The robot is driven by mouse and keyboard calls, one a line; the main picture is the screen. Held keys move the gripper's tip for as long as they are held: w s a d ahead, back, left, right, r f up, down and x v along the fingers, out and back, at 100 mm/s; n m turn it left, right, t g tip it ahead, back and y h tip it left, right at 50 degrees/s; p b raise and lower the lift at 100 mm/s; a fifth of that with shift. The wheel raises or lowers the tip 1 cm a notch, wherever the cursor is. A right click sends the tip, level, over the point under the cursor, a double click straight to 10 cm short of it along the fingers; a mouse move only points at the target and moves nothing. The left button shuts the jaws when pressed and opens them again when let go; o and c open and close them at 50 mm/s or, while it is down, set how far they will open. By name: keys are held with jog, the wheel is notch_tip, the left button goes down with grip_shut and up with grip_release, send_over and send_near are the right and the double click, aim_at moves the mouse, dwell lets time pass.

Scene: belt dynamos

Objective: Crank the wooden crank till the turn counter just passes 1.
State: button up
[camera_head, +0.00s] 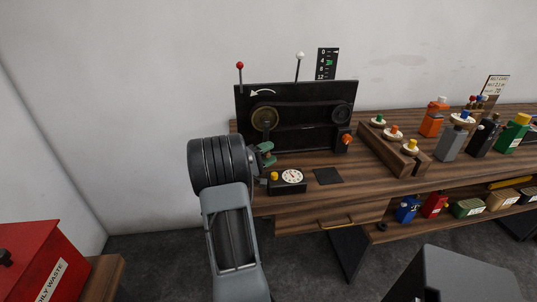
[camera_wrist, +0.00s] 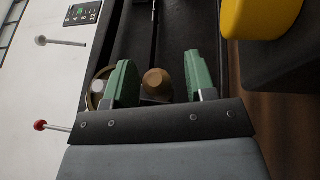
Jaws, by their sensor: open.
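A black dynamo panel (camera_head: 300,118) stands on the wooden bench, with a brass wheel (camera_head: 265,119) at its left, a belt and a curved white arrow pointing left. My gripper (camera_head: 267,153) is in front of the panel's lower left, its green fingers apart. In the wrist view a round wooden knob (camera_wrist: 157,80), seemingly the crank's handle, shows between the open fingers (camera_wrist: 160,85). I cannot tell whether they touch it. The crank is hidden in the head view. A scale card (camera_head: 327,64) marked 0, 4, 8, 12 stands behind the panel; I cannot tell whether it is the turn counter.
A black box with a white dial (camera_head: 292,176) and a yellow knob (camera_head: 274,176) stands close to my gripper. An orange knob (camera_head: 346,139) is at the panel's right. Wooden racks and bottles fill the bench's right. A red waste bin (camera_head: 40,262) is lower left.

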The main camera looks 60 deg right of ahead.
jog(key=b+v, duration=0.2)
jog(key=v, duration=1.1)
jog(key=shift+w+a, duration=0.15)
jog(key=shift+a, duration=0.25)
jog(key=shift+w+r+p, duration=0.2)
jog(key=shift+p, duration=0.45)
jog(key=shift+c, duration=1.1)
jog(key=shift+m+g+y, duration=0.5)
jog(key=shift+g+y, duration=0.2)
jog(key=shift+g, duration=0.1)
jog(key=w+p, duration=0.1)
jog(key=p, duration=0.1)
jog(key=w+a+p, duration=0.1)
jog(key=w+p, duration=0.2)
jog(key=p, duration=0.1)
jog(key=shift+w+a+f, duration=0.2)
jog(key=shift+f, duration=0.1)
jog(key=c, duration=0.6)
jog(key=shift+a+f+m+g+y, duration=0.1)
jog(key=shift+f+m+g+y, duration=0.1)
jog(key=shift+m+g+y, duration=0.25)
grip_shut()
jog(key=shift+m, duration=0.45)
jog(key=p+x, duration=0.1)
jog(key=x, duration=0.6)
jog(key=p+x, duration=0.2)
jog(key=x, duration=0.4)
jog(key=shift+s+r, duration=0.25)
jog(key=shift+s, duration=0.25)
